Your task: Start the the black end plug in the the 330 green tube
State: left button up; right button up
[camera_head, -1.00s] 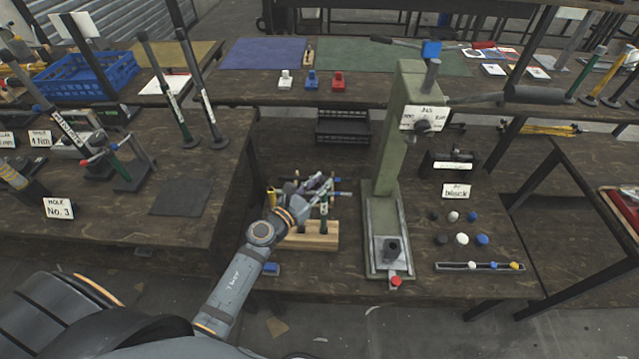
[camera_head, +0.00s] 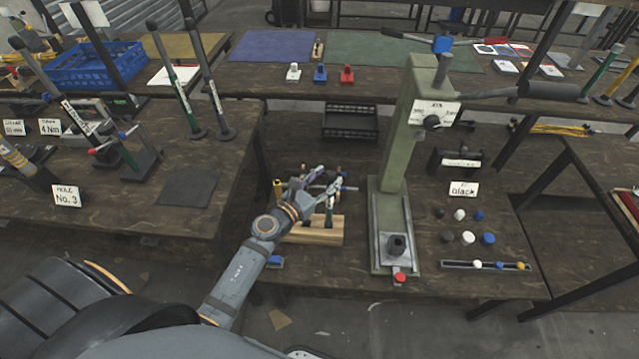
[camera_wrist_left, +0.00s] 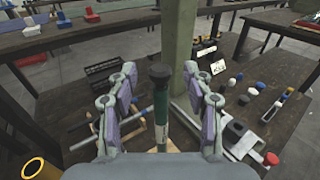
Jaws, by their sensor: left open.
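My left gripper (camera_head: 326,184) is open above a wooden block (camera_head: 322,237) on the lower bench. In the left wrist view a green tube (camera_wrist_left: 161,112) with a black top end (camera_wrist_left: 160,73) and a pale label stands between the two open fingers, apart from both as far as I can tell. Whether that black end is a plug I cannot tell. Black plugs (camera_head: 446,236) stand right of the press, beside white and blue ones, near a card reading "black" (camera_head: 463,189). My right gripper is not in view.
A green press (camera_head: 399,145) with a long lever stands right of the block, its base (camera_head: 391,215) close to my gripper. A black crate (camera_head: 350,122) is behind. A narrow tray (camera_head: 455,264) with small coloured pieces lies at the front right. A dark mat (camera_head: 190,187) lies on the left bench.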

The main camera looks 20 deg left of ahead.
pick_arm(q)
jog(key=v, duration=1.1)
jog(key=shift+s, duration=0.4)
jog(key=shift+a, duration=0.15)
